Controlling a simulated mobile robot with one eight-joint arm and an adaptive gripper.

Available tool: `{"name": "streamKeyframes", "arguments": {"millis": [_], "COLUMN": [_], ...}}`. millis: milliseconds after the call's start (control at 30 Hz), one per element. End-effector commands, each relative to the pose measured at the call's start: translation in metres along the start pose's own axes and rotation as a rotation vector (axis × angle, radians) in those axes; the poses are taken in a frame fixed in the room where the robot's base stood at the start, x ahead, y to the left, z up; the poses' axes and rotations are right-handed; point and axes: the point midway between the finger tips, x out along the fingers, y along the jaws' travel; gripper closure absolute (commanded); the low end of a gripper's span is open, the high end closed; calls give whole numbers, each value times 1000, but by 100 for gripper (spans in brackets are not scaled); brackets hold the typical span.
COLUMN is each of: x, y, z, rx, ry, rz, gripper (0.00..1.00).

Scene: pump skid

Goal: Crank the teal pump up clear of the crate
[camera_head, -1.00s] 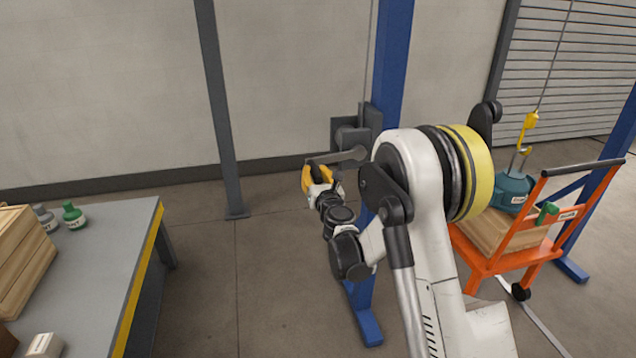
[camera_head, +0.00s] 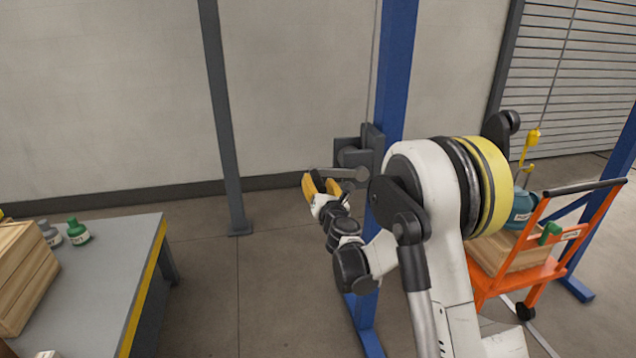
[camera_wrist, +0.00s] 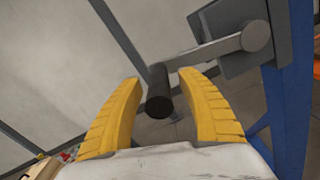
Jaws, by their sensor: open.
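The teal pump (camera_head: 521,207) is at the right of the head view, at the wooden crate (camera_head: 512,252) on the orange cart, partly hidden behind my arm; whether it is clear of the crate I cannot tell. A yellow hook block (camera_head: 532,138) hangs on a cable above it. The winch (camera_head: 357,158) is on the blue post, with its grey crank arm (camera_wrist: 205,52) pointing left. The dark crank handle (camera_wrist: 159,92) shows between my fingertips in the wrist view. My gripper (camera_head: 321,184) is open, its yellow fingers either side of the handle, not closed on it.
The orange cart (camera_head: 518,275) stands at the right. The blue post (camera_head: 395,70) rises beside my gripper. A grey workbench (camera_head: 105,255) at the left holds bottles (camera_head: 77,232) and a wooden box (camera_head: 22,275). The floor between bench and post is clear.

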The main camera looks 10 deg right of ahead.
Motion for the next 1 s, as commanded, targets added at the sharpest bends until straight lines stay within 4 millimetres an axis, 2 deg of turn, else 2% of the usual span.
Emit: {"name": "streamKeyframes", "arguments": {"millis": [500, 700, 1000], "x": [-100, -115, -116], "y": [0, 0, 0], "z": [0, 0, 0], "rx": [0, 0, 0], "ry": [0, 0, 0], "rz": [0, 0, 0], "gripper": [54, 54, 54]}}
